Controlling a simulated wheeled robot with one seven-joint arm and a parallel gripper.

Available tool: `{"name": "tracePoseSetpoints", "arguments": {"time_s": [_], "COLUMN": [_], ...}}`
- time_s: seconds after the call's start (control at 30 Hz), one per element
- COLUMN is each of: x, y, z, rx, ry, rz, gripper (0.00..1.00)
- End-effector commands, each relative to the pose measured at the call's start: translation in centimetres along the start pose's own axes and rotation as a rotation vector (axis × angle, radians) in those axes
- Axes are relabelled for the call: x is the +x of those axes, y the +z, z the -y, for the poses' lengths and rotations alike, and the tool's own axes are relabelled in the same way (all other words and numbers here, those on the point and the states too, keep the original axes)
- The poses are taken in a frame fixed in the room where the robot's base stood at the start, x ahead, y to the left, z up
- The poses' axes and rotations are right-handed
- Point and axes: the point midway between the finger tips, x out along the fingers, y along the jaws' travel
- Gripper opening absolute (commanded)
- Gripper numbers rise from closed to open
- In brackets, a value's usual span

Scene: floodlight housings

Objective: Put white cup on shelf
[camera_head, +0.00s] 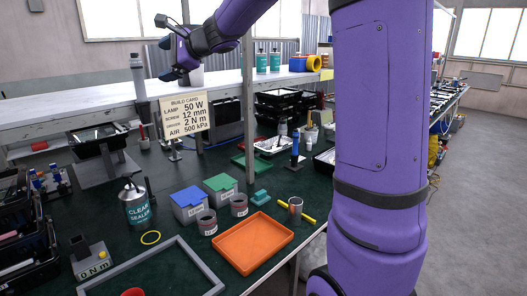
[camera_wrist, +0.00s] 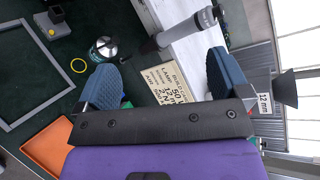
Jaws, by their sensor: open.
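A pale grey-white cup-like thing (camera_head: 196,77) stands on the white raised shelf (camera_head: 105,105) in the head view, partly hidden by my gripper; I take it for the white cup. My gripper (camera_head: 170,63) is just left of it, above the shelf. In the wrist view my gripper (camera_wrist: 162,78) has its two blue fingers wide apart, with nothing held between them. A dark tapered thing (camera_wrist: 285,90) lies beyond the right finger in the wrist view; I cannot tell if it is the same cup.
A build card (camera_head: 186,117) hangs at the shelf's front edge, near a grey upright post (camera_head: 248,120). Teal bottles (camera_head: 268,61) and yellow rolls (camera_head: 313,63) stand further right. The bench below is crowded.

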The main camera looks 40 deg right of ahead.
Motion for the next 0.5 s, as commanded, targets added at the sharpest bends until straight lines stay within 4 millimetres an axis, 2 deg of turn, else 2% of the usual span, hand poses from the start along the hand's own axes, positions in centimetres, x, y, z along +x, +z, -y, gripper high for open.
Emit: {"name": "tracePoseSetpoints", "arguments": {"time_s": [0.03, 0.2, 0.33, 0.5], "x": [-1.4, -6.2, -10.3, -16.1], "y": [2.2, 6.9, 9.1, 10.1], "z": [-1.8, -8.3, -13.5, -20.1], "rx": [-0.100, -0.435, -0.683, -0.997], "ry": [0.052, 0.238, 0.378, 0.560], "rz": [0.002, 0.005, 0.009, 0.015], "gripper": [0.94, 0.94, 0.94, 0.94]}}
